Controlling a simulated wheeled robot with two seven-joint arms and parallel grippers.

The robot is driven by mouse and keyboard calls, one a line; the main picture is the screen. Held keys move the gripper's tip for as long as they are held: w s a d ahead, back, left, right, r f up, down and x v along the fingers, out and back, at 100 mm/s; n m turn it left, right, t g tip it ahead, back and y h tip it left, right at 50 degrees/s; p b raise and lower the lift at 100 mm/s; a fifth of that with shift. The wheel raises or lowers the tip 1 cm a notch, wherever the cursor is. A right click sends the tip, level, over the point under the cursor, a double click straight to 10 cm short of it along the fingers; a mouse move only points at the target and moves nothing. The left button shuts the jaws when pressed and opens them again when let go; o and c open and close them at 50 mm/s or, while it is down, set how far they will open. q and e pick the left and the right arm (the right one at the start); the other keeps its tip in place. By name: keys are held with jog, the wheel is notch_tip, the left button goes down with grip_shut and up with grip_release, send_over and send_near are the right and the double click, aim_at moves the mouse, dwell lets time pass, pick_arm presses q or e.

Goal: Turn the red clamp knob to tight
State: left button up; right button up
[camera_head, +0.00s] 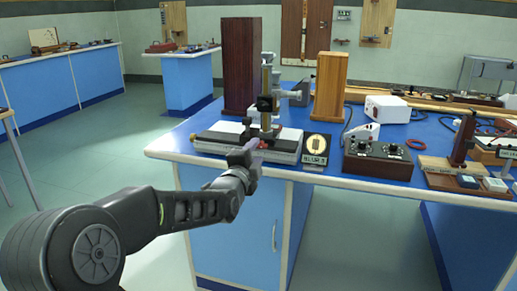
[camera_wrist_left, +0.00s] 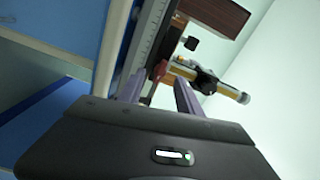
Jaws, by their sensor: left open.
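The red clamp knob (camera_head: 263,145) is a small red spot at the front of the spectrometer stand (camera_head: 205,145), on its grey and black base near the bench's front edge. It also shows in the left wrist view (camera_wrist_left: 160,70), just beyond and between the fingertips. My left gripper (camera_head: 247,152) reaches in from the front and partly hides the knob. In the left wrist view its two fingers (camera_wrist_left: 158,90) are apart, with nothing held between them. I cannot tell whether a finger touches the knob. My right gripper is not in view.
A dark wooden block (camera_head: 241,65) and a lighter one (camera_head: 330,85) stand behind the stand. The blue bench's front edge (camera_head: 290,175) runs just below my gripper.

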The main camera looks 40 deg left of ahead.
pick_arm(q)
jog(key=v, duration=0.3)
jog(key=shift+s+d, duration=0.15)
jog(key=shift+s, duration=0.25)
